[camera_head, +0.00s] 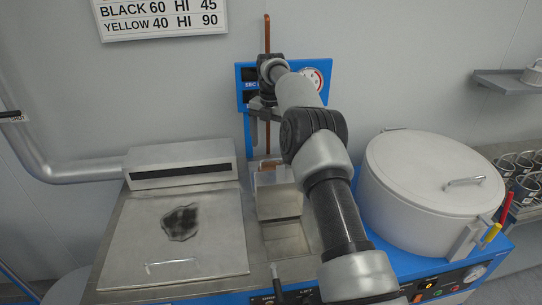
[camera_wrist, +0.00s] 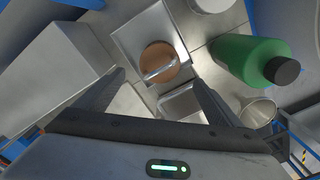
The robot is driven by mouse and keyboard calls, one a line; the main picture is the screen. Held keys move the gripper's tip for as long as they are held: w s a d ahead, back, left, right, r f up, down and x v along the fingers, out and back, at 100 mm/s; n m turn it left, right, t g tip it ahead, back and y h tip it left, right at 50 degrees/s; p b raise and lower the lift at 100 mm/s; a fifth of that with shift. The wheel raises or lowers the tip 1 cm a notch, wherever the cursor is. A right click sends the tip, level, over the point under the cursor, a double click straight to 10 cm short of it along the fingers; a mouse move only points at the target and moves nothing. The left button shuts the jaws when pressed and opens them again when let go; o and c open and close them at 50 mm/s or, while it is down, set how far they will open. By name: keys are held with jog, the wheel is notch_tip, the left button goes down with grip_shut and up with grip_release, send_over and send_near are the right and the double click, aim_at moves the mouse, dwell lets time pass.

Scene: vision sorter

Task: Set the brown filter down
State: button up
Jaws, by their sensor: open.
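The brown filter (camera_wrist: 155,52), a round brown disc with a pale bar handle across it, lies on a square metal plate (camera_wrist: 128,40) in the wrist view. My gripper (camera_wrist: 159,77) is open, one finger to each side of the disc in that view. The fingers look apart from the disc and its handle, and nothing is between them. I cannot tell the exact height of the fingertips above it. In the head view my arm covers much of the middle, and I cannot make out the filter clearly there.
A green bottle (camera_wrist: 237,58) with a dark cap stands right of the plate, near a metal cup (camera_wrist: 258,112). In the head view a large white lidded drum (camera_head: 415,180) is right of my arm. A flat metal plate with a dark patch (camera_head: 215,255) is at left.

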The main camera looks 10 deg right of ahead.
jog(key=shift+r, duration=0.95)
jog(key=s+a+r+m+t, duration=0.1)
jog(key=s+r+m+t, duration=0.2)
jog(key=s+r+m, duration=1.35)
jog(key=s+r+m+t, duration=0.1)
jog(key=s+r+m, duration=0.15)
jog(key=s, duration=0.55)
jog(key=s+r+m, duration=0.2)
jog(key=s+r, duration=0.1)
jog(key=s, duration=0.5)
jog(key=shift+s+f+m, duration=3.6)
jog(key=shift+s+f, duration=2.2)
jog(key=shift+f, duration=0.35)
jog(key=shift+t, duration=0.8)
jog(key=shift+s+d+r, duration=0.1)
jog(key=shift+d+r, duration=0.1)
jog(key=shift+r, duration=0.6)
jog(key=shift+d+r, duration=0.15)
jog(key=shift+r, duration=0.7)
jog(key=shift+s+d+r, duration=0.1)
jog(key=shift+d+r, duration=0.1)
jog(key=shift+r, duration=0.6)
